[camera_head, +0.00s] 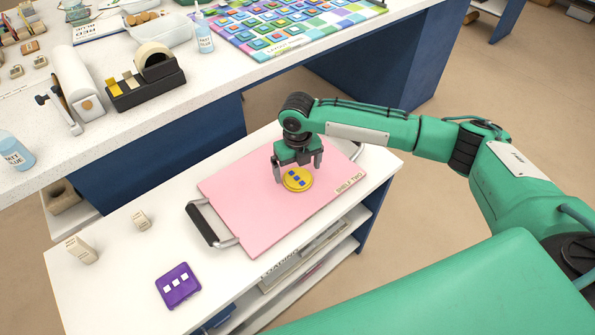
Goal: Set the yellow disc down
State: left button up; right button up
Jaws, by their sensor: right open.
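I cannot tell whether a finger touches the disc. The board lies on the white cart (120,285) and has a dark handle at its left end. My left gripper is not in view.
A purple tile (178,285) with white squares lies at the cart's front left. Two small pale blocks (82,250) (141,221) stand at its left. The white workbench behind holds a tape dispenser (145,85), glue bottles (204,38) and a colourful mosaic (285,25).

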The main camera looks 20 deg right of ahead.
aim_at(297, 176)
notch_tip(297, 176, up, 10)
dwell(0.3)
dwell(0.4)
